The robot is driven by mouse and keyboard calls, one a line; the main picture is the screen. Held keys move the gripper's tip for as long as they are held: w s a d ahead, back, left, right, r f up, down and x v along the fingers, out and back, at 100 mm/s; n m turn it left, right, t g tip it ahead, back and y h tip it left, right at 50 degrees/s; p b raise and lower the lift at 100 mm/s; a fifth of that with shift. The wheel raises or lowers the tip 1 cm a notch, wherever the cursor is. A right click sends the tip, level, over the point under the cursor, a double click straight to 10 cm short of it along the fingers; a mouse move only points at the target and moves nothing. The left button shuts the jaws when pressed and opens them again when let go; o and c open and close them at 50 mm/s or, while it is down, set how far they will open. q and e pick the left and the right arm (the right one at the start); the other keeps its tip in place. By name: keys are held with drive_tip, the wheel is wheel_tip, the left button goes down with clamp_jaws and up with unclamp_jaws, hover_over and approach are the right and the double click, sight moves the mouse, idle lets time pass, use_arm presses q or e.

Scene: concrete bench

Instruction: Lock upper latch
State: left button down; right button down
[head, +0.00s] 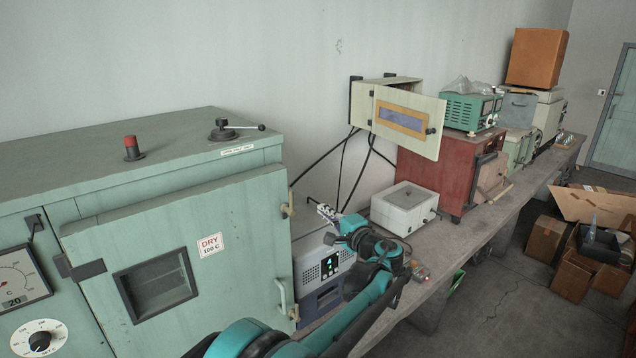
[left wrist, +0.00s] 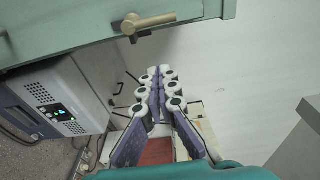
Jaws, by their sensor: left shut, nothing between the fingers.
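The green oven's upper latch (head: 287,206) is a small brass piece at the right edge of its door (head: 235,240), in the head view. A lower latch (head: 294,313) sits near the bottom of the same edge. The door lies against or close to the oven front; I cannot tell if it is fully seated. My left gripper (head: 327,212) is shut and empty, to the right of the upper latch and apart from it. The left wrist view shows the closed fingers (left wrist: 158,74) and one brass latch (left wrist: 148,22) above them, its lever sticking sideways. My right gripper is out of view.
A grey and purple device (head: 322,270) stands beside the oven, near my left arm. A white box (head: 404,207) and a red cabinet (head: 450,170) stand farther along the bench (head: 490,220). An open wall box (head: 405,122) hangs above, with cables below it.

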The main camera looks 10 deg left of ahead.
use_arm(q)
drive_tip(key=w+a+p, duration=0.3)
drive_tip(key=w+a, duration=0.1)
drive_tip(key=a, duration=0.4)
drive_tip(key=shift+a+r, duration=0.15)
drive_tip(key=shift+r, duration=0.15)
idle(0.6)
drive_tip(key=shift+a+n+b, duration=0.1)
drive_tip(key=shift+n+b, duration=0.25)
drive_tip(key=shift+n, duration=0.35)
drive_tip(key=shift+s, duration=0.1)
